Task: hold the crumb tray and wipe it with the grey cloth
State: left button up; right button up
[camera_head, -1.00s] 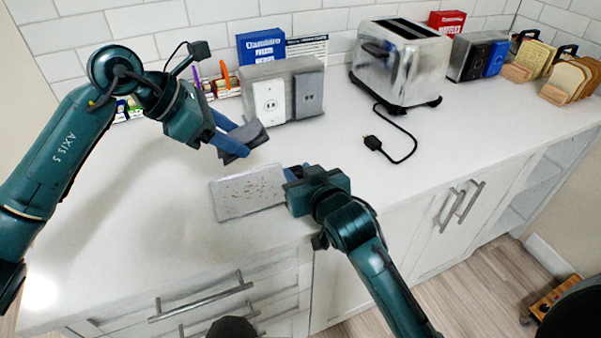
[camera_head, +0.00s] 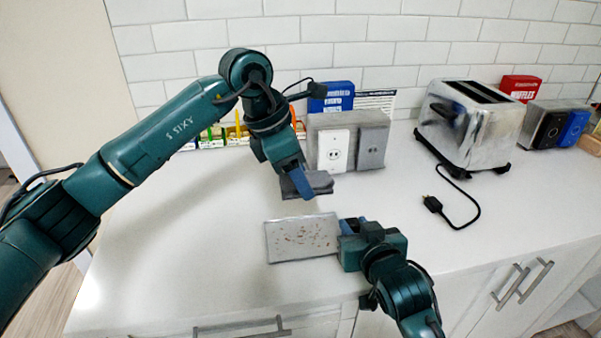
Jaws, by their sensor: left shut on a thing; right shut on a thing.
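The crumb tray (camera_head: 301,239) is a thin light metal plate with reddish-brown crumbs scattered on it, at the counter's front. My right gripper (camera_head: 350,232) is shut on the tray's right edge. The grey cloth (camera_head: 308,184) is a dark grey folded pad. My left gripper (camera_head: 303,182) is shut on it and holds it above and behind the tray, apart from it. The blue fingers hide part of the cloth.
A chrome toaster (camera_head: 470,128) stands at the back right, its black cord and plug (camera_head: 434,205) lying loose on the counter. A grey outlet block (camera_head: 346,140) stands behind the cloth. A blue box (camera_head: 331,97) is at the wall. The white counter (camera_head: 180,250) is clear to the left.

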aim_at(306, 236)
pick_arm(q)
jog(key=shift+f, duration=5.7)
jog(key=shift+f, duration=0.4)
jog(key=shift+a, duration=0.1)
